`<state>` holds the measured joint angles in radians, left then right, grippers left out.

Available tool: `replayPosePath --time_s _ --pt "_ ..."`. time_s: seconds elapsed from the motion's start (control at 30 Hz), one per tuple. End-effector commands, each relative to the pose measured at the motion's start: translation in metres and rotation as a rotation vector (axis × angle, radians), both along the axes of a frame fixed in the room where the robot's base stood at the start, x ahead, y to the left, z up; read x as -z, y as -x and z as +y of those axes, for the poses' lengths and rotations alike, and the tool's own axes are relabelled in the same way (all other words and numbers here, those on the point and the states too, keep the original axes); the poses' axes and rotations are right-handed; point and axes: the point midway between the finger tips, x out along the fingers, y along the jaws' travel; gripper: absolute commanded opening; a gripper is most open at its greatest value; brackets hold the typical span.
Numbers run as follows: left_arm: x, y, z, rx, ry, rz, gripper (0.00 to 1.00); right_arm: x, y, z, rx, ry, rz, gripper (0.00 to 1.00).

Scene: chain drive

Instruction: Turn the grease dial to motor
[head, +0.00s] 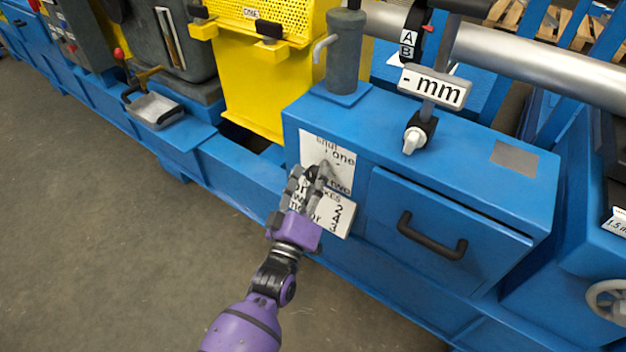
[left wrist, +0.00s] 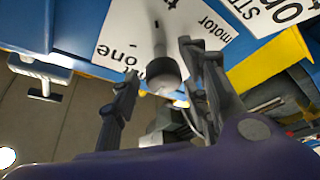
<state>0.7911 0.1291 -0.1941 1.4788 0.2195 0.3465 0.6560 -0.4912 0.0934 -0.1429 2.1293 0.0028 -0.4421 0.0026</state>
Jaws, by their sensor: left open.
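The grease dial is a grey round knob (left wrist: 164,72) on a white label plate (head: 342,158) on the front of the blue cabinet. In the left wrist view the word "motor" (left wrist: 212,28) is printed to the right of the knob and "one" to its lower left. Which word the dial points at cannot be told. My left gripper (head: 313,176) is open in front of the plate, with the knob showing between its fingers; contact cannot be made out. In the head view the gripper hides most of the dial. My right gripper is not in view.
A second white plate (head: 335,220) with numbers sits just below. A blue drawer with a black handle (head: 432,236) is to the right. A small white-handled switch (head: 412,140) and a "- mm" sign (head: 435,87) stand on the cabinet top. A yellow guard (head: 250,85) is at the left.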

Motion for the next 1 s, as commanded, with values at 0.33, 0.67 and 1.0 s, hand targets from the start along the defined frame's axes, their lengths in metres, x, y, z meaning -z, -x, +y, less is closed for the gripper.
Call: replayPosePath --time_s 0.33,0.67,1.0 --pt "-0.0004 -0.0009 -0.0005 0.000 0.000 0.000 0.30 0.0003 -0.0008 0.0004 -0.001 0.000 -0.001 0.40" --pt "-0.0016 -0.0007 -0.0011 0.001 0.000 -0.003 0.00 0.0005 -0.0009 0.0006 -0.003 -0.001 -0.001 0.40" --pt "-0.0007 -0.0006 -0.0018 0.003 -0.086 -0.068 0.00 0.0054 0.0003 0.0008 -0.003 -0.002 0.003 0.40"
